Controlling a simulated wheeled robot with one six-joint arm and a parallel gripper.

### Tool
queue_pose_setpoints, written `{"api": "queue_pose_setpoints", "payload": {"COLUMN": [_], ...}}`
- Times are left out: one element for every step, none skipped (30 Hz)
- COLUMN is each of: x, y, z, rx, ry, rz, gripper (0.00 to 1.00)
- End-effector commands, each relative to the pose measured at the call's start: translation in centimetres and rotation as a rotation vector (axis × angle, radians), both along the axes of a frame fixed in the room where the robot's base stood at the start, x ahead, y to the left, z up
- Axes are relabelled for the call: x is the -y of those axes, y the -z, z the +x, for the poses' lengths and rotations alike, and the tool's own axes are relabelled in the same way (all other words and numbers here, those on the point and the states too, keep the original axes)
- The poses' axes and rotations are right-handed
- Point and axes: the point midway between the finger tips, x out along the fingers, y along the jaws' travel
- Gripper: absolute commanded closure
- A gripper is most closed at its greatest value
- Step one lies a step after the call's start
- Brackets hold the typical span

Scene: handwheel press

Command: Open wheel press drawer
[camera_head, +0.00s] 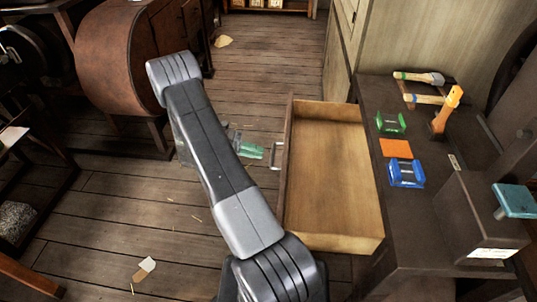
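The drawer (335,175) is pulled well out from the left side of the dark wooden press table (410,240). Its pale wooden inside is empty. A metal handle (276,156) is on the drawer's left-hand front face. My gripper (255,150), with greenish fingers, shows partly from behind my arm, just left of the handle. A small gap seems to lie between the fingers and the handle. My arm hides the gripper's base, and the finger spacing is too small to read.
On the table lie a hammer (420,78), an orange-handled tool (446,110), a green clamp-like piece (391,122), an orange square (396,148) and a blue piece (406,173). A curved brown cabinet (115,60) stands at upper left. The plank floor left of the drawer is mostly clear.

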Motion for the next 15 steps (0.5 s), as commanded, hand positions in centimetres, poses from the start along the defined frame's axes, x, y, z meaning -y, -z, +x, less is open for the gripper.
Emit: {"api": "queue_pose_setpoints", "payload": {"x": [-1.4, -2.0, -2.9, -3.5, -4.0, -4.7, -5.2, -5.6, -6.1, -6.4, -6.7, -7.0, -7.1, -7.3, -7.4], "y": [-0.2, -0.4, -0.5, -0.7, -0.8, -0.9, -1.0, -1.1, -1.2, -1.3, -1.4, -1.4, -1.4, -1.5, -1.5], "z": [0.1, 0.1, 0.2, 0.2, 0.3, 0.3, 0.3, 0.4, 0.4, 0.4, 0.4, 0.4, 0.4, 0.4, 0.4], "rx": [0.004, 0.003, 0.002, 0.002, 0.003, 0.002, 0.001, 0.001, 0.0, 0.001, 0.001, 0.001, 0.001, 0.0, 0.0], "ry": [-0.004, -0.003, -0.004, -0.004, -0.003, -0.003, -0.002, -0.002, -0.002, -0.002, -0.002, -0.001, -0.001, -0.001, 0.0], "rz": [0.002, 0.001, 0.002, 0.001, 0.001, 0.002, 0.001, 0.001, 0.001, 0.0, 0.0, 0.001, 0.001, 0.001, 0.001], "gripper": [0.82, 0.82, 0.82, 0.82, 0.82, 0.82, 0.82, 0.82, 0.82, 0.82, 0.82, 0.82, 0.82, 0.82, 0.82]}}
